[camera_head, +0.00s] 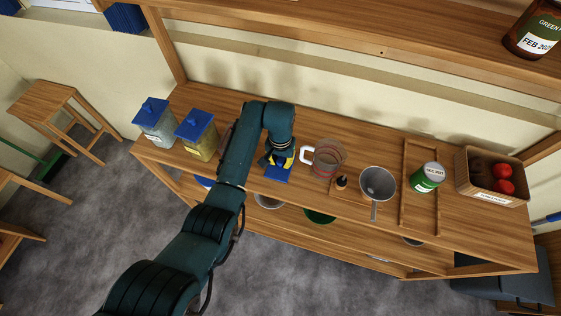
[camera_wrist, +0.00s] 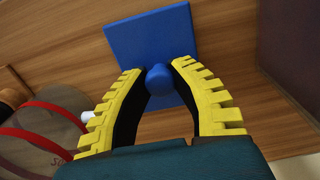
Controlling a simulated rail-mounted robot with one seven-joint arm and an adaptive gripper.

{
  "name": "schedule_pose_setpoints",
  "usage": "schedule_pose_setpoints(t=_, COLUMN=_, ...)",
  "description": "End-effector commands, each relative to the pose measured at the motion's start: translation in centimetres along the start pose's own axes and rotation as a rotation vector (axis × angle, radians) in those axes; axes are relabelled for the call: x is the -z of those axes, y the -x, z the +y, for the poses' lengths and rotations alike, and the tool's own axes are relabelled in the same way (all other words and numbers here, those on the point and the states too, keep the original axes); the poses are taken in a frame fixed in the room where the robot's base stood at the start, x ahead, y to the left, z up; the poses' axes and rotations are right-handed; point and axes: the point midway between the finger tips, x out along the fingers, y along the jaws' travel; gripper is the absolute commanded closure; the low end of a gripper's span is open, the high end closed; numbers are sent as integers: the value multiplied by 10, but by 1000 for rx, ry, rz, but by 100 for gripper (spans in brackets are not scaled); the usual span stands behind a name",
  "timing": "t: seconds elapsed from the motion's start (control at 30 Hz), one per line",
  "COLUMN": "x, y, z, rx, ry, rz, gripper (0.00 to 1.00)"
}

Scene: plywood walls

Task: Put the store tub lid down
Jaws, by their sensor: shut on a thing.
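The store tub lid is a flat blue square with a round knob; it shows in the head view (camera_head: 277,174) at the front part of the wooden counter. In the wrist view the lid (camera_wrist: 140,35) fills the upper middle. My gripper (camera_wrist: 158,78) is shut on the lid's round knob, with a yellow-ribbed finger on either side. In the head view my gripper (camera_head: 281,159) is above the lid, between the tubs and a clear jug. I cannot tell whether the lid touches the counter or hangs just above it.
Two tubs with blue lids, one grey (camera_head: 158,128) and one yellowish (camera_head: 197,143), stand left. The clear jug (camera_head: 327,158) stands close right of my gripper. Further right are a sieve (camera_head: 377,184), a green tin (camera_head: 427,179) and a basket (camera_head: 487,185). A shelf (camera_head: 330,30) runs above.

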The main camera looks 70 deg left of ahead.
Motion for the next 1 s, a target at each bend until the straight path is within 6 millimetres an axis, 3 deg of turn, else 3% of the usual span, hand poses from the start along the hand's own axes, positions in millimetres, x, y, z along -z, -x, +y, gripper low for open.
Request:
schedule_pose_setpoints(t=0.37, x=1, y=-6, z=0, rx=0, ry=0, rz=3, gripper=100)
schedule_pose_setpoints(t=0.4, x=1, y=-6, z=0, rx=0, ry=0, rz=3, gripper=73)
schedule_pose_setpoints(t=0.53, x=1, y=-5, z=0, rx=0, ry=0, rz=3, gripper=51)
schedule_pose_setpoints(t=0.83, x=1, y=-2, z=0, rx=0, ry=0, rz=4, gripper=51)
schedule_pose_setpoints(t=1.0, x=2, y=24, z=0, rx=0, ry=0, rz=7, gripper=51)
